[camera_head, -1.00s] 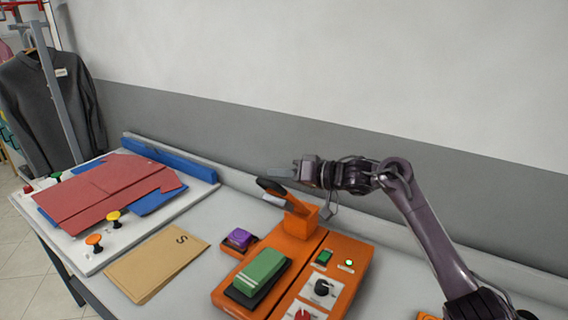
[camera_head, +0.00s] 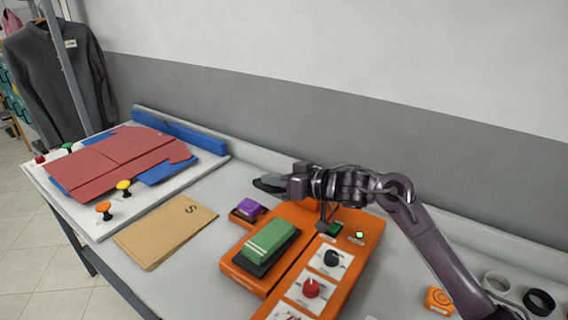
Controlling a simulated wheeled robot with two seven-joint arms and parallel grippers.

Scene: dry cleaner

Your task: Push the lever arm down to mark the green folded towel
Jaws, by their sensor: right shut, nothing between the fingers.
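The green folded towel (camera_head: 272,237) lies on a dark pad on the orange machine (camera_head: 240,268), with pale stripes along its front. My right gripper (camera_head: 268,185) is shut and empty, above and behind the towel at the machine's back end. The dark handle of the lever arm appears to overlap with my fingertips there. Its orange post is hidden behind the gripper, so I cannot clearly tell contact or the lever's exact angle. The lever is not seen standing up above the gripper. My left gripper is not in view.
A brown envelope (camera_head: 165,230) and a board with red folded cloth (camera_head: 115,160) lie left. Tape rolls (camera_head: 538,301) and an orange block (camera_head: 438,300) lie right.

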